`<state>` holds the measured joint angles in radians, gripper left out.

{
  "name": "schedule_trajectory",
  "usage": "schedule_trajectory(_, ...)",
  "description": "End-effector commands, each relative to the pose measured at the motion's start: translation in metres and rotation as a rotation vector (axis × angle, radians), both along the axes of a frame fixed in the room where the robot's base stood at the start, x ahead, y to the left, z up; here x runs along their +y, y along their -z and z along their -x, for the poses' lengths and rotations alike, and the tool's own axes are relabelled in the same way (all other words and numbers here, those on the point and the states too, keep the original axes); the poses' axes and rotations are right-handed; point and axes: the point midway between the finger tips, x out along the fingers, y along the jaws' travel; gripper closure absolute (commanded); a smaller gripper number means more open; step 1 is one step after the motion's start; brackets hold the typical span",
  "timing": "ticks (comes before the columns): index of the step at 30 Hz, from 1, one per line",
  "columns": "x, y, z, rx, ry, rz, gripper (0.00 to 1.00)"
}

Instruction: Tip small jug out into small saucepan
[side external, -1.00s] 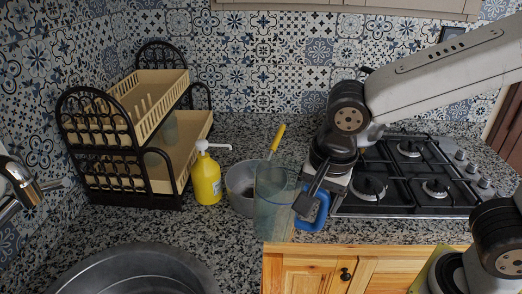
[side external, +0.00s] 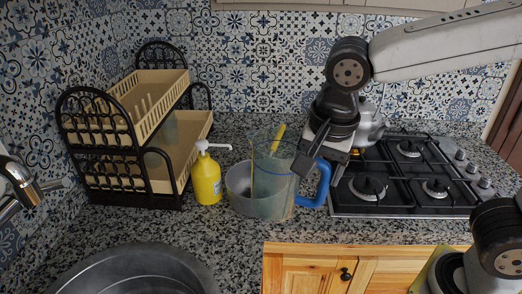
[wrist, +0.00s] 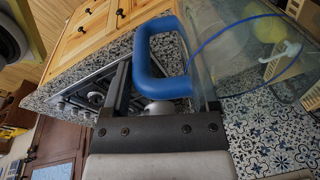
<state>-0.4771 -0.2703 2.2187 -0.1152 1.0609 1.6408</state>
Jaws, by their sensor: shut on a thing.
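The small jug (side external: 273,188) is clear, with a blue rim line and a blue handle. In the side view it stands roughly upright in front of the right part of a grey round pan (side external: 238,190), which I take for the small saucepan. My gripper (side external: 318,171) is shut on the jug's handle from the right. In the wrist view the blue handle (wrist: 146,62) lies between my fingers, with the clear jug wall to the right. A yellow stick-like handle (side external: 278,136) shows behind the jug. I cannot tell what the jug holds; it partly covers the pan.
A yellow pump bottle (side external: 207,180) stands close left of the pan. A dish rack (side external: 135,130) is farther left. A black gas hob (side external: 420,175) lies to the right, with a shiny vessel (side external: 370,125) at its back left. A metal sink (side external: 135,275) is at front left.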

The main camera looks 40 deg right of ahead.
Motion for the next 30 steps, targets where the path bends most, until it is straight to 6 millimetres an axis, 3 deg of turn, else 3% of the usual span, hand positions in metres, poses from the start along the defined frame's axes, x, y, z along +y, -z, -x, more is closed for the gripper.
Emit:
schedule_trajectory(8, -0.018, -0.007, -0.036, 0.009, 0.007, 0.007, 1.00)
schedule_trajectory(14, -0.045, -0.012, -0.075, 0.022, 0.011, 0.014, 1.00)
schedule_trajectory(23, -0.104, -0.014, -0.129, 0.043, 0.011, 0.020, 1.00)
schedule_trajectory(30, -0.162, -0.010, -0.164, 0.055, 0.010, 0.019, 1.00)
